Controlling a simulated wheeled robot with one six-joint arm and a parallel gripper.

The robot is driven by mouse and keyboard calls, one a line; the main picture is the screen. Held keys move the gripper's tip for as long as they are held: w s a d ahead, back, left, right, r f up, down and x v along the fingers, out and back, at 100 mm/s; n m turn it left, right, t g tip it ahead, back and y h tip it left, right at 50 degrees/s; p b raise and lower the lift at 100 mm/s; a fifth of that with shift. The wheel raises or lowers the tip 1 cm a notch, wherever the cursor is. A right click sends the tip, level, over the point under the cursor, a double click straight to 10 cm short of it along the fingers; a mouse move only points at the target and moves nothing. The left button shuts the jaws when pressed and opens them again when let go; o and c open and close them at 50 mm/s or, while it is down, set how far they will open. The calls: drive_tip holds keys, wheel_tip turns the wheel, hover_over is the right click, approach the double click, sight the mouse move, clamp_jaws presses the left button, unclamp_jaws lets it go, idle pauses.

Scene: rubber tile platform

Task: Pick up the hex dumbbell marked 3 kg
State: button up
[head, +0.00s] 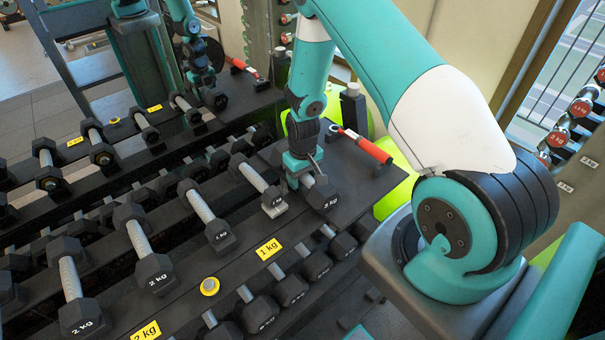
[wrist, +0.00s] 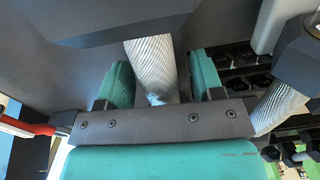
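My gripper (head: 300,175) points down over the right end of the near rack's top shelf. Below it is a black hex dumbbell (head: 322,195) whose end marking is too small to read surely; it looks like 2 or 3 kg. In the wrist view, this dumbbell's grey knurled handle (wrist: 152,70) lies between the two teal fingers (wrist: 163,80). The fingers are apart, with a narrow gap on the handle's right side; contact on the left cannot be told. The dumbbell appears to rest on the shelf. Its far head is partly hidden by my gripper.
A neighbouring dumbbell (head: 256,180) lies close on the left; its handle (wrist: 281,106) shows in the wrist view. Several more dumbbells line both shelves. A red-handled object (head: 372,150) lies just right of my gripper. A yellow 1 kg label (head: 268,249) is on the shelf edge.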

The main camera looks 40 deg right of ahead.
clamp_jaws()
drive_tip(key=shift+w+r, duration=0.15)
drive_tip(key=shift+r, duration=0.05)
drive_tip(key=shift+r, duration=0.1)
drive_tip(key=shift+r, duration=0.6)
wheel_tip(320, 180, up, 19)
drive_tip(key=b, duration=0.4)
drive_tip(key=shift+f+b, duration=0.15)
drive_tip(key=shift+b, duration=0.2)
